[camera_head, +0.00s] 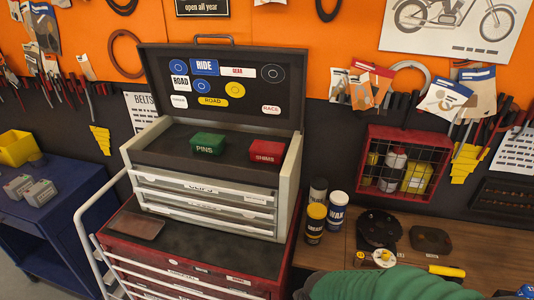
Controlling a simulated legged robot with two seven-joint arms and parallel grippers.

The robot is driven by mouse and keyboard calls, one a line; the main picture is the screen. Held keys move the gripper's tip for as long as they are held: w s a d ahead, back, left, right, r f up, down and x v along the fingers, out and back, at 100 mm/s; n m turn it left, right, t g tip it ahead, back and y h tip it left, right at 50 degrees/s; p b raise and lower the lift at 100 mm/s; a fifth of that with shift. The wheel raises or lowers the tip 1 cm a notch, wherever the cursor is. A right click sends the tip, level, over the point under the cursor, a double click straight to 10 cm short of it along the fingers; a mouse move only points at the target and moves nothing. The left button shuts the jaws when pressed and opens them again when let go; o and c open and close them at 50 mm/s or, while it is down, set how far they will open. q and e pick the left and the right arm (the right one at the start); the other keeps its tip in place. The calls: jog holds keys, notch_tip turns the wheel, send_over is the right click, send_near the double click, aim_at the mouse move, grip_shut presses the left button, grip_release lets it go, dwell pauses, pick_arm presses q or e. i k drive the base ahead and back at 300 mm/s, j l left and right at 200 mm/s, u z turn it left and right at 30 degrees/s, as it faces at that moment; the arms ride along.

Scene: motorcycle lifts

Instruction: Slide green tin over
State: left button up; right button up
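The green tin (208,144), lettered PINS, sits in the open top tray (178,152) of the tool chest, left of the tray's middle. The red tin (266,151), lettered SHIMS, sits in the same tray to its right, near the right wall. A bare gap of dark liner lies between the two tins. Both look upright and closed. Neither of my grippers shows in the head view, and nothing is touching the green tin.
The chest's raised lid (225,90) with stickers stands behind the tray. Shut white drawers (205,200) are below, above a red cabinet (190,270). WAX cans (336,213) and a wooden bench (480,265) are to the right, a blue cart (60,225) to the left.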

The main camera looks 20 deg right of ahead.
aim_at(205, 142)
jog(key=i+j, duration=0.25)
jog(key=j, duration=0.2)
jog(key=i+j+u, duration=0.15)
jog(key=j, duration=0.3)
jog(key=i+j, duration=0.35)
jog(key=j+u, duration=0.05)
jog(key=j, duration=0.05)
